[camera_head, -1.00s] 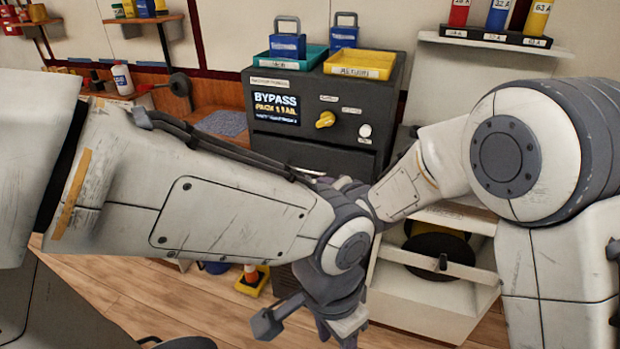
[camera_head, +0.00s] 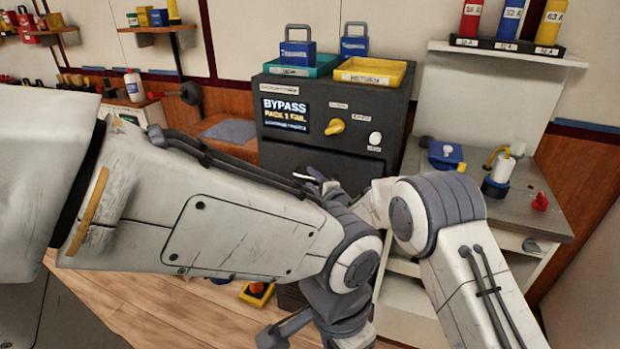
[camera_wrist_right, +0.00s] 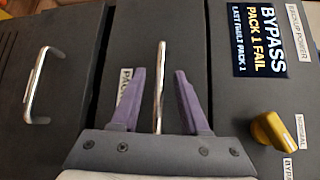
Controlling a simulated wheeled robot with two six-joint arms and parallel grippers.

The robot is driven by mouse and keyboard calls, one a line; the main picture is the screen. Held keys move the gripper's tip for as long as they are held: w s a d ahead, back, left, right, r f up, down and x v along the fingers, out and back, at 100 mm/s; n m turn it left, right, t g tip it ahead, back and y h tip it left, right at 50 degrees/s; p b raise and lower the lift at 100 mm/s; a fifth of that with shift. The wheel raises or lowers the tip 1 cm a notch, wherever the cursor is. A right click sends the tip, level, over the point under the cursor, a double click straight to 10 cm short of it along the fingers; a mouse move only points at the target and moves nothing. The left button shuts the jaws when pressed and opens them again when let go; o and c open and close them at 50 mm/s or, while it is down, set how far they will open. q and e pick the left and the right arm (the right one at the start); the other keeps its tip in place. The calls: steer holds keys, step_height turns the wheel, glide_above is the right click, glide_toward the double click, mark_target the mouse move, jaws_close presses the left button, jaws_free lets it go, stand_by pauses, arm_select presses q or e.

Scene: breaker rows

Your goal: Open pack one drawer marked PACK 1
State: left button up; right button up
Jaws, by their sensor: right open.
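The dark cabinet (camera_head: 285,150) stands at the centre of the head view, with a drawer front partly hidden behind my arms. In the right wrist view, turned sideways, a drawer front carries a label (camera_wrist_right: 125,88) reading "PACK"; its number is hidden by a finger. A metal bar handle (camera_wrist_right: 160,85) stands between the two purple fingers of my right gripper (camera_wrist_right: 158,98). The fingers are open, with a gap on each side of the bar. The right gripper also shows small at the cabinet front in the head view (camera_head: 314,178). My left gripper's fingers are out of frame.
A second drawer handle (camera_wrist_right: 40,85) is at the left of the right wrist view. The bypass screen (camera_head: 286,110) reads "PACK 1 FAIL", beside a yellow knob (camera_head: 335,127). Yellow (camera_head: 372,74) and teal trays top the cabinet. A grey workbench (camera_head: 510,195) is at right.

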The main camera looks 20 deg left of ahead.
steer(key=shift+x, duration=0.85)
jaws_close()
steer(key=shift+d, duration=0.1)
stand_by(0.8)
